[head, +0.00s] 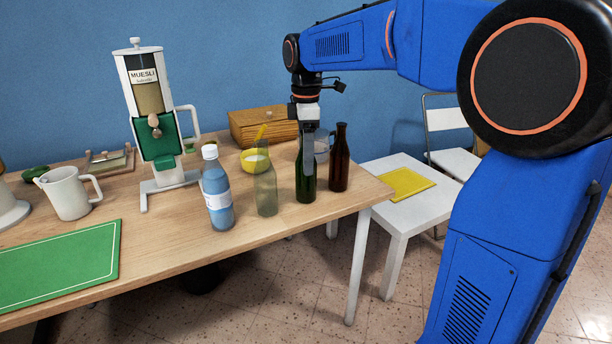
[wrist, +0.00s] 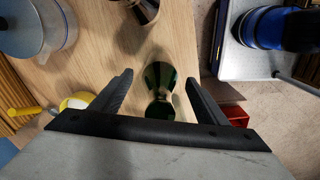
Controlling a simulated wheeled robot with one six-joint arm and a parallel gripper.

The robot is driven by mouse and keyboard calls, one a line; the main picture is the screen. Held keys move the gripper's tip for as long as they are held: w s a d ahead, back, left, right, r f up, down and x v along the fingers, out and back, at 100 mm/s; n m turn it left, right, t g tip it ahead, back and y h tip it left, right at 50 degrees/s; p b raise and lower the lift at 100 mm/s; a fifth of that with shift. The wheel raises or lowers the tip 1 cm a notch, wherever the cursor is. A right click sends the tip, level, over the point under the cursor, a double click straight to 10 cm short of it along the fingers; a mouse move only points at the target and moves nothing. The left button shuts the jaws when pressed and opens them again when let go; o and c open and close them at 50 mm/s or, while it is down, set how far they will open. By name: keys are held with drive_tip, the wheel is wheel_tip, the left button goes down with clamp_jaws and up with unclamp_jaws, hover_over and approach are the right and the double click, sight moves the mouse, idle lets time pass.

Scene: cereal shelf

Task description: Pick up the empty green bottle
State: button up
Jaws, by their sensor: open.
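A dark green bottle (head: 304,188) stands upright near the right end of the wooden table, between a pale, see-through greenish bottle (head: 266,190) and a brown bottle (head: 339,160). My gripper (head: 309,150) points down at the dark green bottle, and a finger hides part of its neck and upper body. In the wrist view, the dark green bottle (wrist: 158,77) shows from above between the two spread fingers of my gripper (wrist: 160,77), with a visible gap on each side. My gripper is open and empty. I cannot tell whether the bottle holds anything.
A blue water bottle (head: 217,190) stands left of the pale bottle. Behind are a yellow bowl (head: 249,163), a wooden box (head: 262,128) and a muesli dispenser (head: 160,140). A white stool (head: 385,205) stands past the table's right edge.

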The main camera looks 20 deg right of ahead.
drive_tip(key=c, duration=1.6)
drive_tip(key=shift+c, duration=0.3)
drive_tip(key=shift+r, duration=0.15)
